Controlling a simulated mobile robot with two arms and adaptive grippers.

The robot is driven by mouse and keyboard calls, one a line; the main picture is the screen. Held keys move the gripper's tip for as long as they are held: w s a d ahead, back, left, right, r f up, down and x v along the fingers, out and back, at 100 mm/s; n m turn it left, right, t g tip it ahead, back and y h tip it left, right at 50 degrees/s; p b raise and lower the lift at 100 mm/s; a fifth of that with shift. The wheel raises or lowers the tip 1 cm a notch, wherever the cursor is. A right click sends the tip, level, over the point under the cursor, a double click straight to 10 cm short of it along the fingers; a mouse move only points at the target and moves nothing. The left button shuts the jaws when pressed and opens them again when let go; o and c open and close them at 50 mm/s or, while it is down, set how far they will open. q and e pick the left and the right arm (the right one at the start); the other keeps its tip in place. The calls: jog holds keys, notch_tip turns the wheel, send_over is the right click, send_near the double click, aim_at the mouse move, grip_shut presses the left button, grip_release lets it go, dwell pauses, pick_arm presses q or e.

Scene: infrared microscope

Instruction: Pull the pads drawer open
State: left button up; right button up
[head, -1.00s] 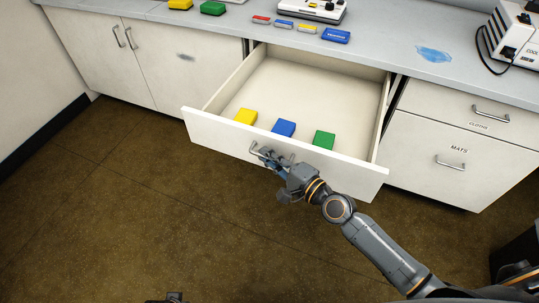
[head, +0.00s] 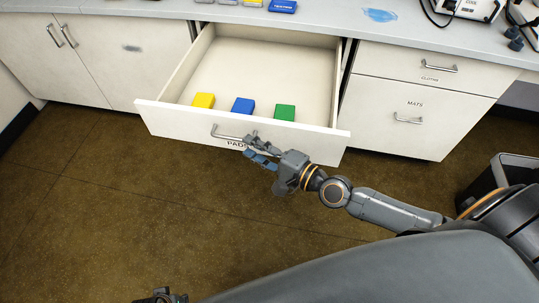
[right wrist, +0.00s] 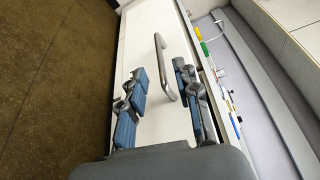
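The white pads drawer (head: 185,122) stands pulled well out of the cabinet. Yellow (head: 204,100), blue (head: 243,105) and green (head: 285,112) pads lie inside near its front. Its metal bar handle (head: 219,134) is on the front above the PADS label, partly hidden by my right gripper (head: 251,149). That gripper is open, just in front of the handle. In the right wrist view the bar handle (right wrist: 163,66) shows between the spread fingers, not clamped. My left gripper (head: 161,297) shows only in part at the bottom edge.
The CLOTHS drawer (head: 400,66) and MATS drawer (head: 385,122) to the right are shut. Left cabinet doors (head: 105,65) are shut. A dark bin (head: 505,172) stands at the right. The brown floor (head: 120,200) in front is clear.

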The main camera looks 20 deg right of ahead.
jog(key=v, duration=0.5)
jog(key=shift+a+f, duration=0.1)
jog(key=shift+f, duration=0.05)
dwell(0.3)
